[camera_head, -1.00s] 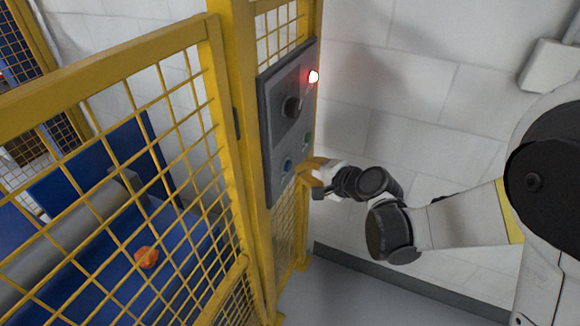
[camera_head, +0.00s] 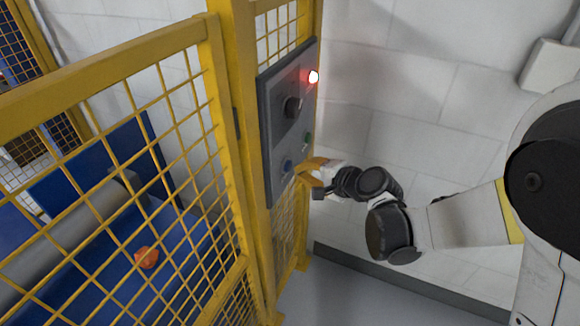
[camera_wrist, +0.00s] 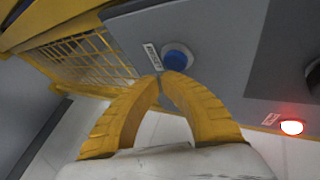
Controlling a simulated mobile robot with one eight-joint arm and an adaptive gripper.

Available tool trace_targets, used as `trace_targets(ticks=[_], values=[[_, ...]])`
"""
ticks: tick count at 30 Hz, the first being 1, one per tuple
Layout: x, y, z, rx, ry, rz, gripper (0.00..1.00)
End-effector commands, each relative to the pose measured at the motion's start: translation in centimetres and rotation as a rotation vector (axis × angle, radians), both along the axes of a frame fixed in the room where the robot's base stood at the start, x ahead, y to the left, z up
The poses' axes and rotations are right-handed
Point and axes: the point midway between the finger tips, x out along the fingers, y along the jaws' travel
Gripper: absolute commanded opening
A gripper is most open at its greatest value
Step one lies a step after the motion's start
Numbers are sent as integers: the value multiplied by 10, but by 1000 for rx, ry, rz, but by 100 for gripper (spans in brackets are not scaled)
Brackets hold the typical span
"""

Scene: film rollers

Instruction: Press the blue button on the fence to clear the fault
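The blue button (camera_head: 287,166) is low on the grey control panel (camera_head: 277,152) on the yellow fence post. In the wrist view, the blue button (camera_wrist: 177,57) sits just beyond the fingertips, beside a small white label. My gripper (camera_head: 301,172) is at the panel's lower right edge. In the wrist view, my gripper (camera_wrist: 160,77) has its two yellow fingers meeting at the tips, with nothing held. The tips overlap the button's lower edge in that view; I cannot tell whether they touch it.
A red lamp (camera_head: 313,77) glows at the panel's top right. A black knob (camera_head: 292,107) and a green button (camera_head: 307,138) are between it and the blue button. Yellow mesh fencing stands left, with an orange object (camera_head: 146,257) on the blue surface behind it. A white wall is behind my arm.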

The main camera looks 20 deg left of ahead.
Motion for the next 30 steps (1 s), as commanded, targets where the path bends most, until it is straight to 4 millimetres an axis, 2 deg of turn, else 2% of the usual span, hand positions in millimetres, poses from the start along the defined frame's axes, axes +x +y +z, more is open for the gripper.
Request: trace_targets(ticks=[12, 30], values=[[0, 9, 0, 0, 0, 1, 0], [1, 11, 0, 0, 0, 0, 0]])
